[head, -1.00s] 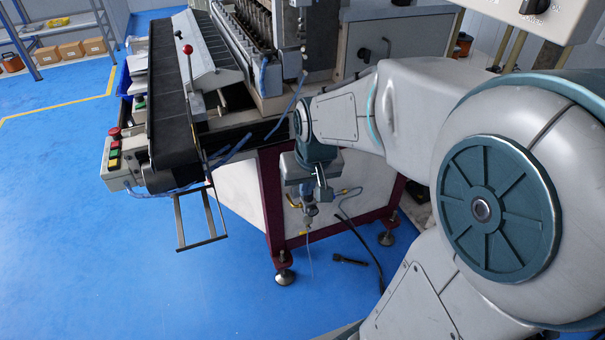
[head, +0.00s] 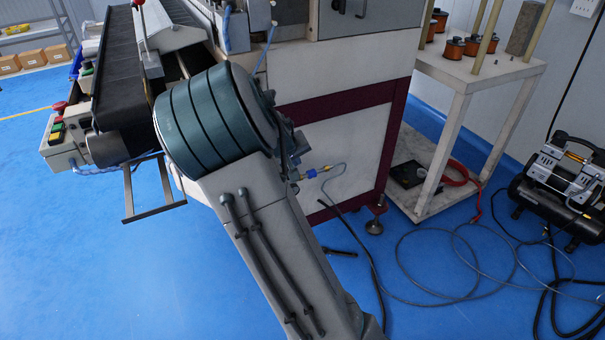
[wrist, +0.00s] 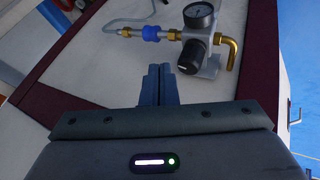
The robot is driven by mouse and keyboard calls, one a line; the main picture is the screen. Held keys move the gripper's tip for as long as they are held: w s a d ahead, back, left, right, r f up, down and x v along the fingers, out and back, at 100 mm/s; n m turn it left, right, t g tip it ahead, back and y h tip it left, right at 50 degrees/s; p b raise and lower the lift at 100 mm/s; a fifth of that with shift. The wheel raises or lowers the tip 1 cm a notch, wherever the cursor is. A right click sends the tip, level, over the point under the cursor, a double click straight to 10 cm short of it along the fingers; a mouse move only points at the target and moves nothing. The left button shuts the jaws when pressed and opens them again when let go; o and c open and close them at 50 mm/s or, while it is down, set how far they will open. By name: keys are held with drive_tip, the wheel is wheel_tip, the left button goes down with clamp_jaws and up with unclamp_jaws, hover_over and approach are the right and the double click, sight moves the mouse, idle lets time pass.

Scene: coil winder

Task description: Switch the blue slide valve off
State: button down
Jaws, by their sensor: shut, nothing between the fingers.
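The blue slide valve (wrist: 151,33) is a small ribbed blue collar with brass fittings at both ends, in line with an air pipe on the machine's white side panel. It also shows in the head view (head: 310,174), just right of my arm. My gripper (wrist: 160,70) is shut and empty in the wrist view, its fingertips just below the valve in the picture. I cannot tell how far the fingertips are from the panel. In the head view my gripper is hidden behind my arm.
A pressure gauge (wrist: 199,16), a black regulator knob (wrist: 192,57) and a bent brass outlet (wrist: 231,54) sit right of the valve. A grey hose (head: 375,290) loops over the blue floor to a compressor (head: 560,180). A white table (head: 475,75) stands behind.

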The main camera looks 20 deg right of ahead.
sight(311, 174)
drive_tip(key=b+x, duration=0.3)
drive_tip(key=x, duration=0.7)
idle(0.4)
